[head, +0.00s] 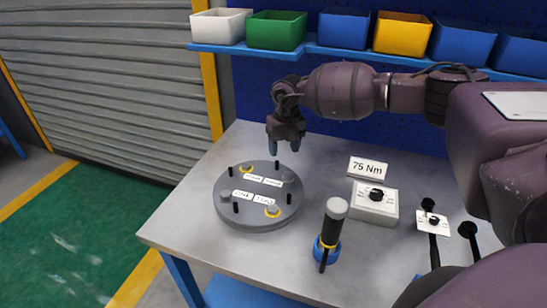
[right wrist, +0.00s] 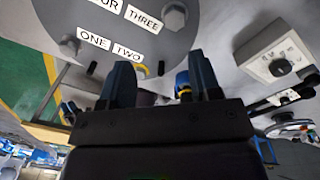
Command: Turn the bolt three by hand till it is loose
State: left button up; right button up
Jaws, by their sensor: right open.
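A round grey flanged shell (head: 222,208) lies on the table, with bolts and thin black studs around its top. Bolt three (head: 288,176) is a grey hex head at its right rear; it also shows in the right wrist view (right wrist: 174,17), beside the THREE label (right wrist: 144,18). No yellow ring shows around it. Bolt two (right wrist: 141,70) has a yellow ring. My right gripper (head: 284,147) hangs behind the shell, above and apart from bolt three. Its fingers are spread and empty, also in the right wrist view (right wrist: 163,85). My left gripper is not in view.
A black cylinder with grey cap and blue base (head: 331,232) stands right of the shell. A white dial box (head: 374,203) and a 75 Nm sign (head: 368,168) are further right. Black tools (head: 433,225) lie at the right. Bins line a blue shelf (head: 340,52) behind.

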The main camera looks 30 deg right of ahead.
aim_at(287, 172)
jog(key=shift+d+f+h, duration=0.3)
jog(key=shift+d+f, duration=0.55)
jog(key=shift+f, duration=0.1)
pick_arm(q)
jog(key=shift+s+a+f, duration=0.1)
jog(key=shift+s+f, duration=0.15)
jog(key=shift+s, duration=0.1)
pick_arm(e)
notch_tip(287, 172, down, 8)
jog(key=shift+w+r, duration=0.15)
jog(key=c, duration=0.9)
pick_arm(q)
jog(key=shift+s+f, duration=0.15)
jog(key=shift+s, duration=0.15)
